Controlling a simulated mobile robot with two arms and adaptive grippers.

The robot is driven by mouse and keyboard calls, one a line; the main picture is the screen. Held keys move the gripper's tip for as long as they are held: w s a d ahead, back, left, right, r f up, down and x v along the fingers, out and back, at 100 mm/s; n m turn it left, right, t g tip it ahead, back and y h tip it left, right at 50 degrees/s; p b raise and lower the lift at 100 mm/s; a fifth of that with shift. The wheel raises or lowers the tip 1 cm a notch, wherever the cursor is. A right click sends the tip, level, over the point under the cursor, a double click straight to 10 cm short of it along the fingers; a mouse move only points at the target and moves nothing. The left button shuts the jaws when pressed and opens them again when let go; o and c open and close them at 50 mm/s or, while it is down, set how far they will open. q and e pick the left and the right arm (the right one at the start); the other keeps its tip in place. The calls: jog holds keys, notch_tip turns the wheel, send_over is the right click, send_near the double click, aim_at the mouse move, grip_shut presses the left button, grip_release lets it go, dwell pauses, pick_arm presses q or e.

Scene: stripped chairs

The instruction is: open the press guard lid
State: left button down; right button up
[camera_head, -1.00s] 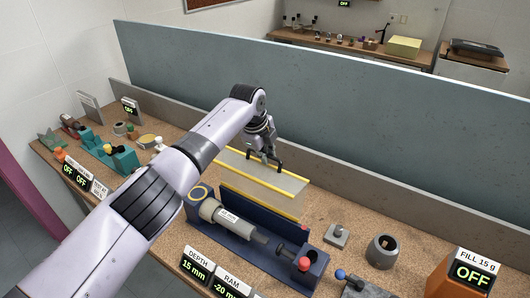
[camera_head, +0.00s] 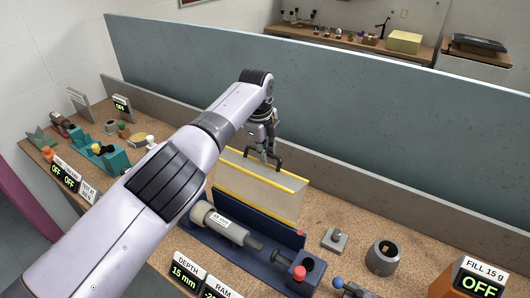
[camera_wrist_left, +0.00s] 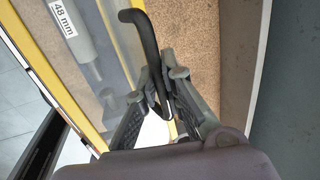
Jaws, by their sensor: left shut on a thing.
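The press guard lid (camera_head: 258,183) is a see-through panel with yellow edge strips, standing up behind the dark blue press (camera_head: 240,253). Its black bar handle (camera_head: 281,160) is at the top edge. My left gripper (camera_head: 268,157) is shut on this handle. In the left wrist view, the fingers (camera_wrist_left: 158,100) close around the lower part of the black handle (camera_wrist_left: 143,38), and the lid (camera_wrist_left: 110,30) lies to the left. The press's grey cylinder (camera_wrist_left: 74,30) with a 48 mm label shows through it. My right gripper is not in view.
A DEPTH display (camera_head: 185,272) stands in front of the press. A grey block (camera_head: 334,240) and a grey ring-shaped part (camera_head: 382,257) sit to the right. A tall blue-grey partition (camera_head: 330,120) runs behind the bench. A teal fixture (camera_head: 100,152) stands to the left.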

pick_arm(q)
jog(key=shift+s+f, duration=0.1)
jog(key=shift+f, duration=0.1)
jog(key=c, duration=2)
grip_release()
jog(key=shift+o, duration=0.2)
jog(key=shift+r, duration=0.1)
notch_tip(320, 180, up, 12)
jog(key=s+a, duration=0.1)
jog(key=shift+s, duration=0.25)
